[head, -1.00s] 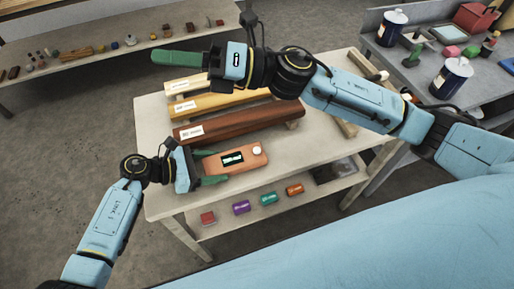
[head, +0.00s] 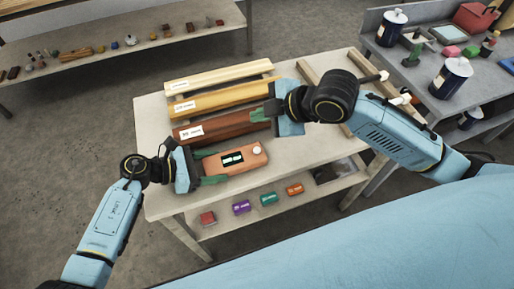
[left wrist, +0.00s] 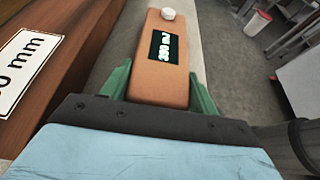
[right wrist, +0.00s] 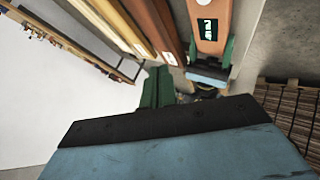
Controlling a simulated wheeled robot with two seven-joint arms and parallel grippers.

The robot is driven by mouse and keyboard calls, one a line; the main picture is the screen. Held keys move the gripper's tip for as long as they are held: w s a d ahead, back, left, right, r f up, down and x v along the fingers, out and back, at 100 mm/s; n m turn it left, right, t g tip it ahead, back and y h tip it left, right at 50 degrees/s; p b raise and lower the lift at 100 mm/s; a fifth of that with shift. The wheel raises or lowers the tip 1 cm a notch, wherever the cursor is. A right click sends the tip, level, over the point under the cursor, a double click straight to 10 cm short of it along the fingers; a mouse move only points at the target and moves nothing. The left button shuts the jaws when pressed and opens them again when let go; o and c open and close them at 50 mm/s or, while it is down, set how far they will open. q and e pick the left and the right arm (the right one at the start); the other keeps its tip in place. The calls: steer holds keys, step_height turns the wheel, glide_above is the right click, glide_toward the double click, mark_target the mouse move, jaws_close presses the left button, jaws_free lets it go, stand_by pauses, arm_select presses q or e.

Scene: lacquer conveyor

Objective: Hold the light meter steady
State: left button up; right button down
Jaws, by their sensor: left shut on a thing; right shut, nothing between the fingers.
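The light meter (head: 238,159) is an orange-brown block with a dark lit display and a white round dome at its right end. It lies at the near edge of the table, beside the dark red-brown beam. My left gripper (head: 210,164) is shut on its left end, with a green finger along each side. In the left wrist view the light meter (left wrist: 160,70) sits between both fingers, its display readable in part. My right gripper (head: 262,114) is shut and empty, over the right part of the beams. The right wrist view also shows the light meter (right wrist: 209,25).
A red-brown beam (head: 225,127), an orange beam (head: 215,102) and a pale yellow beam (head: 220,77) lie side by side, each labelled. Several small coloured rolls, such as a purple one (head: 241,207), stand on the shelf below. Cans stand on the right bench.

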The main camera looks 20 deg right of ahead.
mark_target(257, 151)
steer(key=shift+s+f+g, duration=0.25)
steer(key=shift+s+g, duration=0.05)
steer(key=shift+s, duration=0.15)
steer(key=shift+f, duration=0.1)
steer(key=shift+f, duration=4.3)
steer(key=shift+f, duration=0.4)
steer(key=shift+f, duration=0.5)
steer(key=shift+r, duration=0.9)
